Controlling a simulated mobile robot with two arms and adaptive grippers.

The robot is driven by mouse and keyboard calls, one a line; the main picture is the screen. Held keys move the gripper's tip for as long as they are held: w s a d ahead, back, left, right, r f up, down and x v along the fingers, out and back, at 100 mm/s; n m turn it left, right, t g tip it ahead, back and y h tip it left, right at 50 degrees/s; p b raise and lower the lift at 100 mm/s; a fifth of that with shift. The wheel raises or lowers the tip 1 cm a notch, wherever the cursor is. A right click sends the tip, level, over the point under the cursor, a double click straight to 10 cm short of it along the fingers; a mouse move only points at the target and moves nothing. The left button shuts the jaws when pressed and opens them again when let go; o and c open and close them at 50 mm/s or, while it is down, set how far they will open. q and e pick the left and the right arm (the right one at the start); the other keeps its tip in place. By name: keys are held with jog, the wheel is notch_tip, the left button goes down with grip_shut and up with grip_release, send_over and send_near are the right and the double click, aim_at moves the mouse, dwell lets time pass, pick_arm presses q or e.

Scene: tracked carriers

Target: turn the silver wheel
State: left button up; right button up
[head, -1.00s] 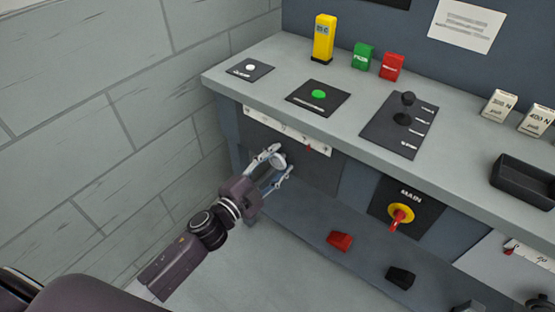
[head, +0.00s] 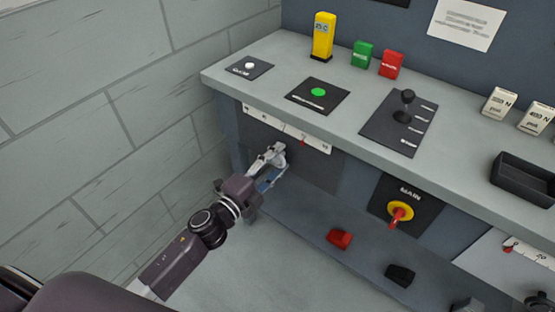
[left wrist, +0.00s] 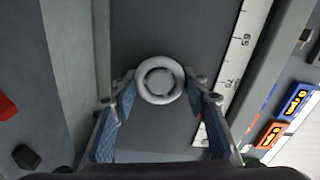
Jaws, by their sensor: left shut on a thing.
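The silver wheel (left wrist: 160,79) is a round ring on the dark front panel below the counter, centred in the left wrist view. My left gripper (left wrist: 160,92) is shut on it, with one finger at each side of the rim. In the head view, my left gripper (head: 274,163) reaches the panel from the lower left and hides most of the wheel. A white scale strip (head: 286,129) with a red pointer (head: 302,141) runs along the panel above the wheel. My right gripper is not in view.
The counter (head: 300,70) overhangs above, with a green button plate (head: 318,95) and a black lever (head: 406,102). A yellow and red MAIN switch (head: 400,213) is to the right. Red (head: 339,238) and black (head: 400,274) blocks lie below. A brick wall (head: 90,120) stands left.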

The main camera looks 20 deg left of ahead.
pick_arm(q)
jog(key=o, duration=1.2)
jog(key=shift+s+a+f, duration=0.1)
jog(key=shift+s+a, duration=0.05)
jog(key=shift+s, duration=0.35)
jog(key=v, duration=1.1)
